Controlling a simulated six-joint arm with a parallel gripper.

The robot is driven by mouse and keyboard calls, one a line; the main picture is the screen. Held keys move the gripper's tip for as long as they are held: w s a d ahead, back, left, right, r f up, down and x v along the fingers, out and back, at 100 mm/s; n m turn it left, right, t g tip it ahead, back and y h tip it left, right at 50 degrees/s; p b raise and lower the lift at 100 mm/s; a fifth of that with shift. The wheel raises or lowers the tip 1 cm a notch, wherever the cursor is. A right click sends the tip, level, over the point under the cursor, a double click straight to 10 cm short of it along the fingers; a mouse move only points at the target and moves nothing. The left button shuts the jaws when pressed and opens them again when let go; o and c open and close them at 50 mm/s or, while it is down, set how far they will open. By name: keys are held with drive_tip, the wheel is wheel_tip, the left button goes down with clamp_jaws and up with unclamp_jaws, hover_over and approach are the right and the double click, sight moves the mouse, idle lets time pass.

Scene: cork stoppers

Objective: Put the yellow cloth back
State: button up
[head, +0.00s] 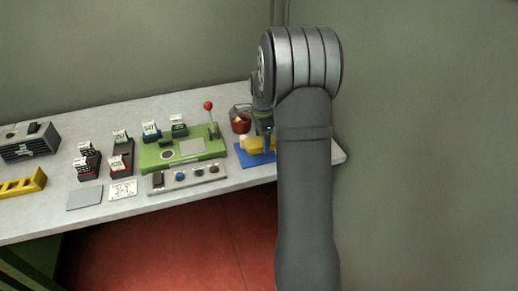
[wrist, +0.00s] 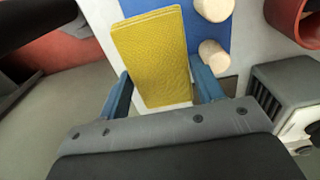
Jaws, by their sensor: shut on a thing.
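The yellow cloth (wrist: 150,50) is a folded, textured pad. In the wrist view my gripper (wrist: 162,90) has its two blue fingers on either side of the cloth's near end and is shut on it. Behind the cloth lies a blue mat (wrist: 199,35). In the head view the cloth (head: 255,144) shows over the blue mat (head: 247,160), near the right end of the bench. My gripper (head: 266,130) is partly hidden there by my arm. I cannot tell whether the cloth touches the mat.
Two pale cork stoppers (wrist: 213,53) are on the mat's right side in the wrist view. A red pot (head: 240,125) stands behind the mat. A grey control strip (head: 190,177) lies in front.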

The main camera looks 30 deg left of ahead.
sight(259, 156)
drive_tip(key=shift+a+f, duration=0.4)
drive_tip(key=shift+a, duration=0.25)
drive_tip(key=shift+f, duration=1.95)
drive_tip(key=shift+f, duration=0.15)
drive_tip(key=o, duration=0.8)
drive_tip(key=shift+o, duration=0.2)
wheel_tip(259, 156, up, 12)
drive_tip(key=shift+r, duration=0.15)
